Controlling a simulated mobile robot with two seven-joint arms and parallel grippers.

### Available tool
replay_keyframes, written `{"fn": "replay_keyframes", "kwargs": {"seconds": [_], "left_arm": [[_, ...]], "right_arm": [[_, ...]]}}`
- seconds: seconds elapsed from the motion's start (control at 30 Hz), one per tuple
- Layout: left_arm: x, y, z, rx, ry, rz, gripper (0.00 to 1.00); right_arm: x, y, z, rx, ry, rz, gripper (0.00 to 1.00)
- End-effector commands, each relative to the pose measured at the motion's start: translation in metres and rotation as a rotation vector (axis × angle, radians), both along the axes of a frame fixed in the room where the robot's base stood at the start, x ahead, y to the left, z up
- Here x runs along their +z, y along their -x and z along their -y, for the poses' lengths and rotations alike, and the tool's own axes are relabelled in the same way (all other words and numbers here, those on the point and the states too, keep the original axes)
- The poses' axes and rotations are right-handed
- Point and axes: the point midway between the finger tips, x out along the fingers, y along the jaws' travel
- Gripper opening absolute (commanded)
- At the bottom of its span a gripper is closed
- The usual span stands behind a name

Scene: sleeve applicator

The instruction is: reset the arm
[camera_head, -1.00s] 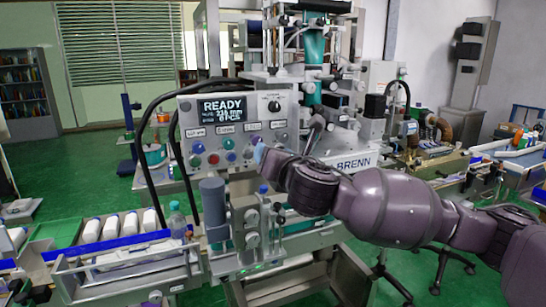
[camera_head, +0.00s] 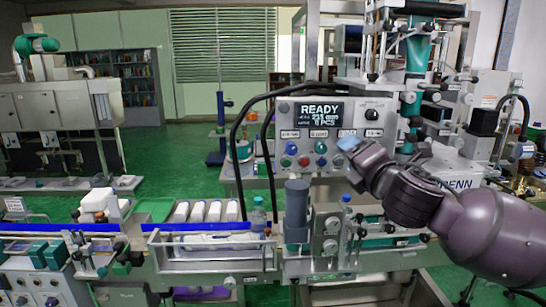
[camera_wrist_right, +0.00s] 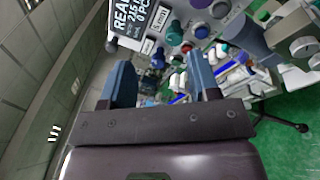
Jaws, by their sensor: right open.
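My right arm (camera_head: 490,220) comes in from the right, in front of the sleeve applicator. Its gripper (camera_head: 349,145), with blue fingertips, is held just right of the buttons on the control panel (camera_head: 290,110). In the right wrist view the two blue fingers of the gripper (camera_wrist_right: 160,82) stand apart with nothing between them. The panel's display (camera_head: 320,110) reads READY, and it shows tilted in the wrist view (camera_wrist_right: 128,18). Whether the gripper touches the panel cannot be told. My left gripper is not in view.
A grey cylinder (camera_head: 297,215) and a knob assembly (camera_head: 330,235) stand below the panel. Green floor (camera_head: 180,155) is open behind.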

Motion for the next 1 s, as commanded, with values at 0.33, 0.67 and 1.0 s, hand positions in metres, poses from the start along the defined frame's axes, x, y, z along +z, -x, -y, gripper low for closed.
{"fn": "replay_keyframes", "kwargs": {"seconds": [0.33,0.67,1.0], "left_arm": [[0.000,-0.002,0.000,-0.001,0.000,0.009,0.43],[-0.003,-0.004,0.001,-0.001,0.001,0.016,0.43],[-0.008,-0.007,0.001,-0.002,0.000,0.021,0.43]], "right_arm": [[-0.068,0.008,-0.020,0.197,-0.693,-0.249,0.56],[-0.188,0.037,0.004,0.170,-1.286,-0.484,0.56],[-0.324,0.101,0.050,-0.048,-1.710,-0.584,0.56]]}}
